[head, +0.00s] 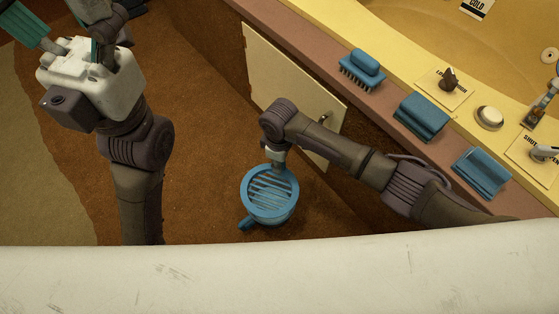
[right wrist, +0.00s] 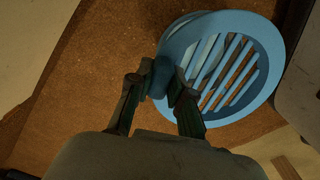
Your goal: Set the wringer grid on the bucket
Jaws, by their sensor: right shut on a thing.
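The blue wringer grid (head: 268,188), a round frame with parallel slats, is over the mouth of the blue bucket (head: 274,218). I cannot tell whether it rests on the rim or is just above it. A blue stub sticks out at the lower left. In the right wrist view the slatted grid (right wrist: 222,72) is right of my fingers. My right gripper (head: 279,160) is at the far edge of the grid; its fingers (right wrist: 162,82) are shut on that edge. My left gripper (head: 68,25) is at the upper left, empty, fingers apart, away from the bucket.
A cream cabinet panel (head: 285,85) stands beside the bucket. On the tub ledge are a blue brush (head: 363,68), blue holders (head: 421,117) (head: 481,172) and a pale round knob (head: 489,117). A white edge (head: 270,278) crosses the front. Brown floor (head: 205,130) left of the bucket is clear.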

